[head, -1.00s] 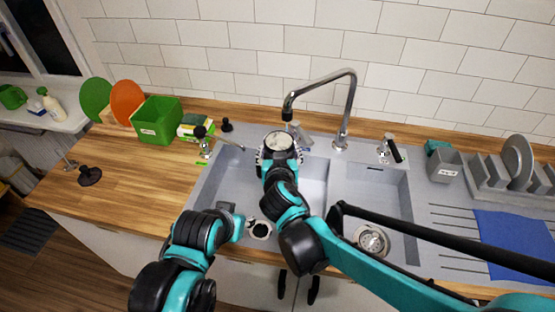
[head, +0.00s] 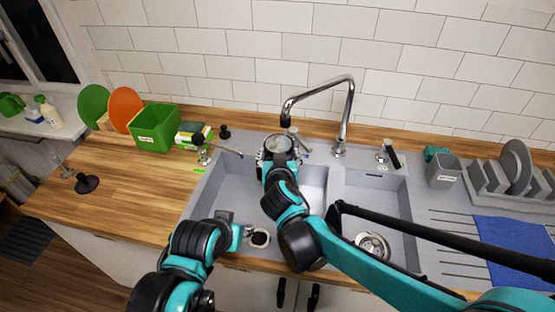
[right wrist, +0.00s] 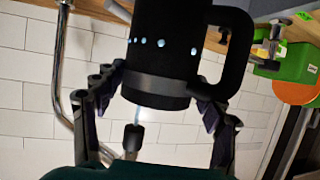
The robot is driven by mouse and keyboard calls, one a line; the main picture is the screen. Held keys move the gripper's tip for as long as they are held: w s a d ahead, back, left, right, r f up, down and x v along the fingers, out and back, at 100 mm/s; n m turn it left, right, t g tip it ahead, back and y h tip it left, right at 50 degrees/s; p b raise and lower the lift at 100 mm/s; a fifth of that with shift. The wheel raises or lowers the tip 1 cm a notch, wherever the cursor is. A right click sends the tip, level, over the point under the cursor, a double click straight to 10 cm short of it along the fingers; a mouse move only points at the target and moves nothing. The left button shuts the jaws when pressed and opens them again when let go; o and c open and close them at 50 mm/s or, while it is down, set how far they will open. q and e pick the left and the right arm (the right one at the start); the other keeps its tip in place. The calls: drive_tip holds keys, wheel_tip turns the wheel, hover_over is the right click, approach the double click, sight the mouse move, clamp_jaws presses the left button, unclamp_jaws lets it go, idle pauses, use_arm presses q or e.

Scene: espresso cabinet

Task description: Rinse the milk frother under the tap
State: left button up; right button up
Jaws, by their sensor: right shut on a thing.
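The milk frother, a black jug with a loop handle (right wrist: 160,50), fills the middle of the right wrist view, with a row of small light dots on its side. My right gripper (right wrist: 160,98) is shut on it, one finger on each side. In the head view the frother's round open top (head: 277,144) faces up just below the nozzle of the tap (head: 347,110), over the sink. A thin pale streak, possibly water, shows between nozzle and frother. My right gripper and wrist hide most of its body there. My left arm's end (head: 237,236) is low over the sink's left side; its fingers are not distinguishable.
The grey sink (head: 208,187) has two basins, with a drain showing in the right one. A green box (head: 155,136) stands on the counter at left. A dish rack (head: 487,180) and blue cloth (head: 515,245) lie at right. The wooden counter (head: 120,195) has free room.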

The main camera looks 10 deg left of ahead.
drive_tip(key=shift+d, duration=0.15)
drive_tip(key=shift+d, duration=0.45)
drive_tip(key=shift+a, duration=0.1)
drive_tip(key=shift+a, duration=0.55)
drive_tip(key=s+p, duration=0.1)
drive_tip(key=s, duration=0.7)
drive_tip(key=shift+d, duration=0.25)
drive_tip(key=shift+r, duration=0.1)
idle(1.2)
